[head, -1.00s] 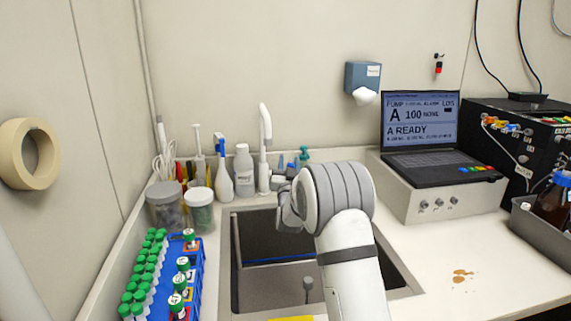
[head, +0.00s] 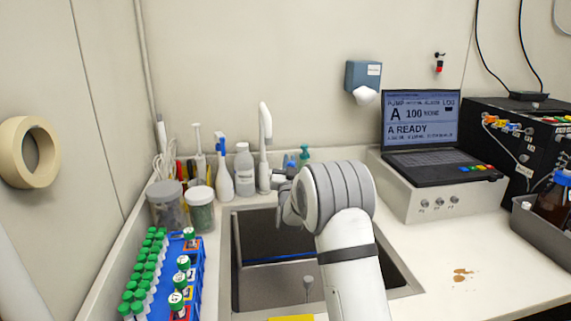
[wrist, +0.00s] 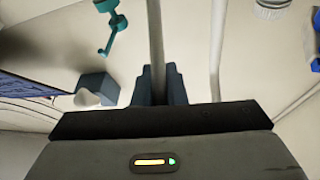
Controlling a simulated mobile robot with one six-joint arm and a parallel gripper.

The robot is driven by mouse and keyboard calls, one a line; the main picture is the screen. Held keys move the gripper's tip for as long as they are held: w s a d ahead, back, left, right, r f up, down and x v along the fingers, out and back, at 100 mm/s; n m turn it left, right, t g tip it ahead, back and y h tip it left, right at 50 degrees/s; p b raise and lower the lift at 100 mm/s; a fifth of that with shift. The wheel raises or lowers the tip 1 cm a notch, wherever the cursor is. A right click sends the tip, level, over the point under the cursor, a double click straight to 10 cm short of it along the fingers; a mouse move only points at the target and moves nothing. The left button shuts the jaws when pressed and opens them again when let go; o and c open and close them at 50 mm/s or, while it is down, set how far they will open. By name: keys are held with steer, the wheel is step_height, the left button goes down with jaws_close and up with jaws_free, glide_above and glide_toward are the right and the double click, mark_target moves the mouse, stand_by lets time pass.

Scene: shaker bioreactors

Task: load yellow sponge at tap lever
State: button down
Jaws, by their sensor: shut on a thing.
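A yellow edge (head: 291,318), which looks like the sponge, shows at the bottom border of the head view; the rest of it is cut off. The white tap (head: 264,148) stands upright behind the sink. My gripper's fingertips are mostly hidden by my arm in the head view, just right of the tap. In the wrist view my gripper (wrist: 160,84) is shut on a slim grey rod (wrist: 155,35) that runs up between its fingers. I cannot tell for sure that this rod is the tap's lever. A white pipe (wrist: 215,50) runs beside it.
The steel sink (head: 275,283) lies below my arm. Bottles (head: 244,172) and jars (head: 200,208) crowd its back left, and a blue tube rack (head: 192,270) its left. A laptop (head: 420,130) stands at right. A teal item (wrist: 112,25) is close to my gripper.

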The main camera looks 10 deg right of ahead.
steer(key=shift+f, duration=0.15)
steer(key=b, duration=0.2)
steer(key=f+b, duration=0.1)
steer(key=b, duration=0.1)
steer(key=shift+s+t, duration=0.2)
steer(key=shift+t, duration=0.1)
steer(key=f+t+b, duration=0.1)
steer(key=b, duration=0.5)
steer(key=shift+s+m+h, duration=0.3)
steer(key=shift+s+h, duration=0.1)
steer(key=shift+r, duration=0.25)
steer(key=c, duration=1.5)
jaws_free()
steer(key=b+v, duration=0.1)
steer(key=v, duration=0.6)
steer(key=shift+s+f, duration=0.25)
steer(key=shift+s, duration=0.1)
